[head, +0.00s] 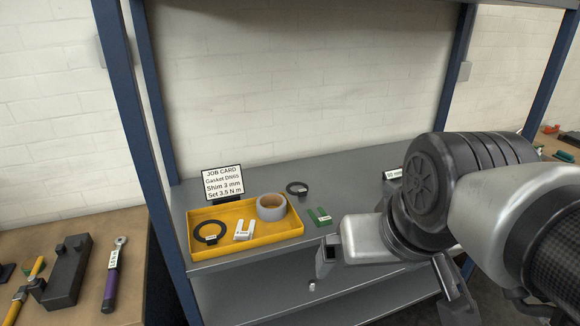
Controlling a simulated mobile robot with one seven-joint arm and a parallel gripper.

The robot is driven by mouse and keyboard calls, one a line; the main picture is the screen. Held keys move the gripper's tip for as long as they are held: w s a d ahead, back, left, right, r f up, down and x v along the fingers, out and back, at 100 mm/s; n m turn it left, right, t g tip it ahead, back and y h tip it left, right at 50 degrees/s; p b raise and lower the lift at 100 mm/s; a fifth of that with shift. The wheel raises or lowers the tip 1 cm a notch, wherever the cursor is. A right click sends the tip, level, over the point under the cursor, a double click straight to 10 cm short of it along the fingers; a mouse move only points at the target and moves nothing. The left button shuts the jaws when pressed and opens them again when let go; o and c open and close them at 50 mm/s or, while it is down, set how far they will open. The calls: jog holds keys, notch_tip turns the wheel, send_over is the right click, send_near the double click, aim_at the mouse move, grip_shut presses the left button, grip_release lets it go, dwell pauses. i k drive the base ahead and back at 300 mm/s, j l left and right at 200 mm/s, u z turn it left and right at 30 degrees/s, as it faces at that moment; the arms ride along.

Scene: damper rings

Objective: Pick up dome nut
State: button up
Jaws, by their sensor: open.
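A small pale, shiny piece (312,286) lies on the lower shelf below the yellow tray. It may be the dome nut, but it is too small to be sure. My gripper (462,296) is at the lower right, in front of the bench and right of that piece.
A yellow tray (248,247) holds a black ring, a white slotted shim and a grey tape roll. A black ring (297,188) and a green shim (319,216) lie on the upper shelf (345,178). A job card (223,182) stands behind. A blue post (150,150) rises at left.

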aim_at(312, 284)
jog(key=i, duration=0.7)
jog(key=l, duration=0.75)
jog(key=k+l+u, duration=0.1)
jog(key=l, duration=0.7)
